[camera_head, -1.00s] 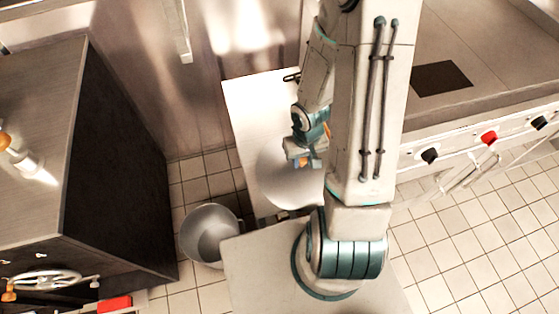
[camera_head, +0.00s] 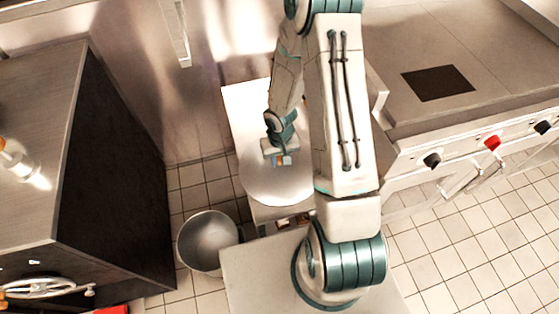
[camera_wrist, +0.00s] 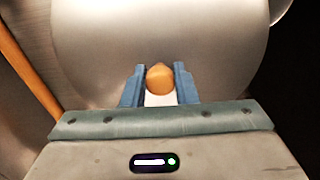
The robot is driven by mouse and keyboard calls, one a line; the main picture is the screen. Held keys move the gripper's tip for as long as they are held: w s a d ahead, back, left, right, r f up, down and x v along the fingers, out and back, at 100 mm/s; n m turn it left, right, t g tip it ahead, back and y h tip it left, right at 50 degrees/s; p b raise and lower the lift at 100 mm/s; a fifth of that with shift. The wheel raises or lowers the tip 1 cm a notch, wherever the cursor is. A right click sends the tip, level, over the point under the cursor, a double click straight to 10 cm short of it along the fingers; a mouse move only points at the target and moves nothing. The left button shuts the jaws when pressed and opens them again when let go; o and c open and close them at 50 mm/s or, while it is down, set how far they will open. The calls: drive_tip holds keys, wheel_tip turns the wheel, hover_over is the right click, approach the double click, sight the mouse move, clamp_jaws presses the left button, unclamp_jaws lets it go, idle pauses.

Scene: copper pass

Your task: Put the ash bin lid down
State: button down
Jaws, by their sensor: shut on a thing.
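The ash bin lid (camera_head: 270,188) is a round, pale metal disc with an orange knob. In the wrist view the lid (camera_wrist: 225,50) fills the upper middle, and my gripper (camera_wrist: 160,85) has its blue fingers shut on either side of the knob (camera_wrist: 160,76). In the head view my gripper (camera_head: 281,160) is over the lid, and the lid is above the pale worktop (camera_head: 240,105). I cannot tell whether the lid touches that surface. The ash bin (camera_head: 205,236), an open grey metal bucket, stands on the tiled floor to the left.
A dark-sided cabinet (camera_head: 115,190) stands at the left. A stove with knobs (camera_head: 432,160) is at the right. The back part of the worktop is bare. Tiled floor shows between the cabinet and the worktop, around the bin.

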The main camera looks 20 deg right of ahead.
drive_tip(key=shift+f, duration=0.8)
drive_tip(key=shift+f, duration=0.15)
drive_tip(key=c, duration=1.1)
unclamp_jaws()
drive_tip(key=shift+c, duration=0.2)
